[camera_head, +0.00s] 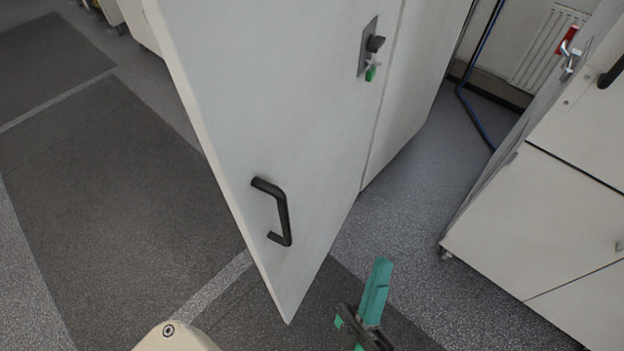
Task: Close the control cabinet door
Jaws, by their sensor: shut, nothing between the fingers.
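The control cabinet door (245,100) is a tall white panel standing ajar, its free edge toward the left and its lower corner pointing toward me. A black bar handle (282,213) is on its face, low and near the free edge. A dark lock plate with a knob and a green-tagged key (370,55) sits higher up at the right. My gripper (379,272), with teal fingers, is at the bottom, right of the door's lower corner. It is shut and empty, apart from the door in the picture. The cabinet interior is hidden.
A white cabinet (415,85) side continues behind the door. Another white cabinet (545,225) with drawers stands at the right. A blue hose (470,95) runs down between them. Grey floor (400,225) is clear between the cabinets, and dark mats (110,190) lie at left.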

